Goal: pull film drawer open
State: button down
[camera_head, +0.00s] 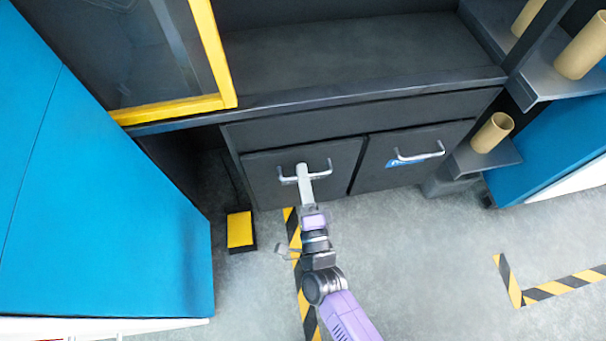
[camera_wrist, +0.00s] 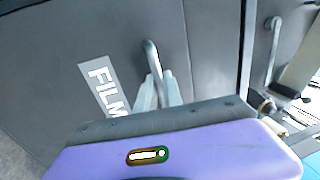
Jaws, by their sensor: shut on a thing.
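The film drawer (camera_head: 262,182) is the dark left drawer front under the counter. It looks about flush with the front beside it. A white FILM label (camera_wrist: 101,85) shows on it in the wrist view, partly hidden by my gripper. Its silver bar handle (camera_head: 287,180) also shows in the wrist view (camera_wrist: 151,50). My gripper (camera_head: 304,172) reaches the handle from the front, its fingers (camera_wrist: 157,92) shut on the bar near its middle.
A second drawer (camera_head: 428,170) with its own handle (camera_head: 420,156) and a blue sticker is to the right. A yellow-and-black block (camera_head: 240,230) stands on the floor at left. A blue cabinet (camera_head: 110,210) fills the left side. Cardboard tubes (camera_head: 492,132) stand on right shelves. Floor in front is clear.

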dwell(0.3)
jog(key=r+p+v, duration=0.1)
jog(key=r+v, duration=0.1)
jog(key=v, duration=0.8)
jog(key=r+p+v, duration=0.1)
jog(key=r+v, duration=0.1)
jog(key=v, duration=0.9)
jog(key=shift+s, duration=0.4)
jog(key=shift+d, duration=0.15)
jog(key=c, duration=1.8)
grip_release()
jog(key=shift+o, duration=0.2)
jog(key=p+v, duration=0.1)
jog(key=v, duration=0.6)
jog(key=shift+s, duration=0.4)
jog(key=shift+f, duration=0.15)
